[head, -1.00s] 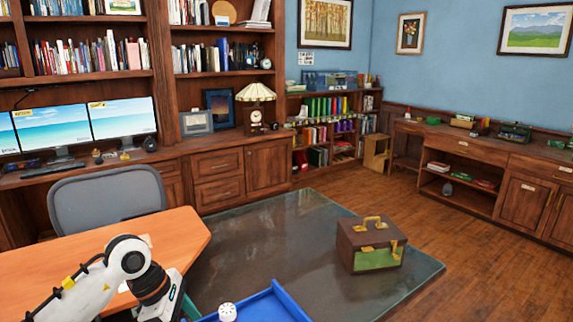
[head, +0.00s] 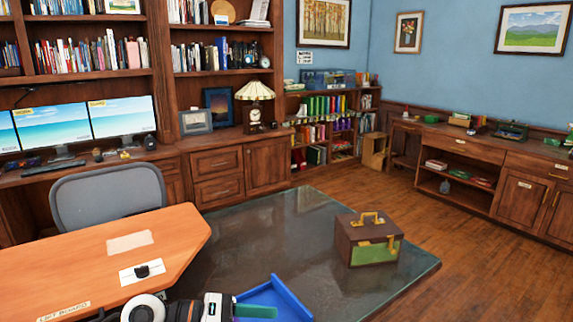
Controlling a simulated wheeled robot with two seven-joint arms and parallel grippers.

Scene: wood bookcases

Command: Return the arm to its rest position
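My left arm comes in at the bottom edge, low in front of the orange wooden desk (head: 60,262). Its gripper (head: 250,311) points right, with a green part at its end overlapping the blue tray (head: 288,298). The fingers are cut off by the bottom edge, so I cannot tell whether they are open or shut. My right gripper is not in view.
On the desk lie a blank paper sheet (head: 130,242) and a white card (head: 130,276) with a small black object (head: 143,270). A grey chair (head: 108,193) stands behind it. A brown-green case (head: 368,240) sits on the dark rug (head: 270,235).

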